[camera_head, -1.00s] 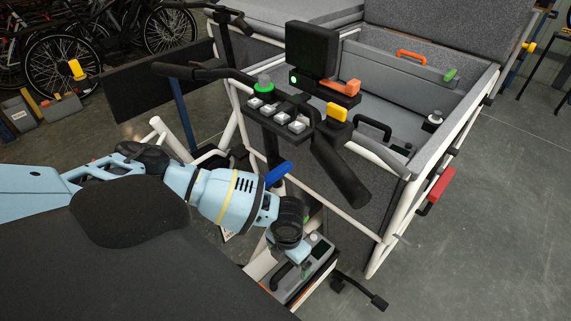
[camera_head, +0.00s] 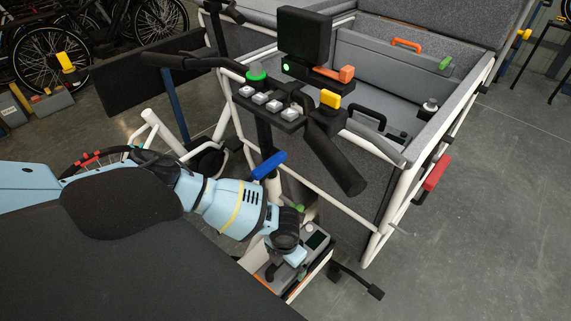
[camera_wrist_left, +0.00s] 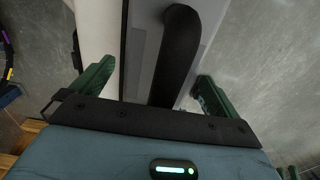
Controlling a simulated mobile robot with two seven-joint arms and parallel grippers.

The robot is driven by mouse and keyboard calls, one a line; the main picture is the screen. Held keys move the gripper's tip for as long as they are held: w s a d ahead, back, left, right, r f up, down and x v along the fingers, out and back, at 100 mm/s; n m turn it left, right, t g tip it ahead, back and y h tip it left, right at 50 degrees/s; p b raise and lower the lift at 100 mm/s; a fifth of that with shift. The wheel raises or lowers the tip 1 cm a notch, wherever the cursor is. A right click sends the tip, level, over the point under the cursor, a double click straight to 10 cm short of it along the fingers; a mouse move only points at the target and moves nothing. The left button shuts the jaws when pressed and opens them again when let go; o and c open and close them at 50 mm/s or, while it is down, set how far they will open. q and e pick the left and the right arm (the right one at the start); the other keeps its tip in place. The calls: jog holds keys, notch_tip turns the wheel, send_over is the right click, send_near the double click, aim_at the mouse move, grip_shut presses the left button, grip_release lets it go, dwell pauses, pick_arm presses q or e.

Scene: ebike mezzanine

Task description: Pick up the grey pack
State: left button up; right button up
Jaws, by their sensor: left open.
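The grey pack (camera_head: 318,228) sits low beside the cargo bike's white frame, in a white and orange-edged holder, at the lower middle of the head view. It has a dark screen and a round knob on top. My left gripper (camera_head: 284,266) is over its near end and hides part of it. In the left wrist view the pack's black handle (camera_wrist_left: 176,52) runs between the two green fingers of my left gripper (camera_wrist_left: 150,85). The fingers are open, one on each side of the handle, with gaps visible. My right gripper is not in view.
The bike's handlebar (camera_head: 340,165) and button panel (camera_head: 268,103) stand above the pack. A blue lever (camera_head: 269,165) is close above my left wrist. A black pedal (camera_head: 372,291) sticks out to the right. The grey floor (camera_head: 480,230) at right is clear.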

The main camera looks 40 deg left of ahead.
pick_arm(q)
jog(key=shift+f, duration=0.35)
jog(key=c, duration=2)
jog(key=shift+w+r, duration=0.2)
jog(key=shift+r, duration=0.1)
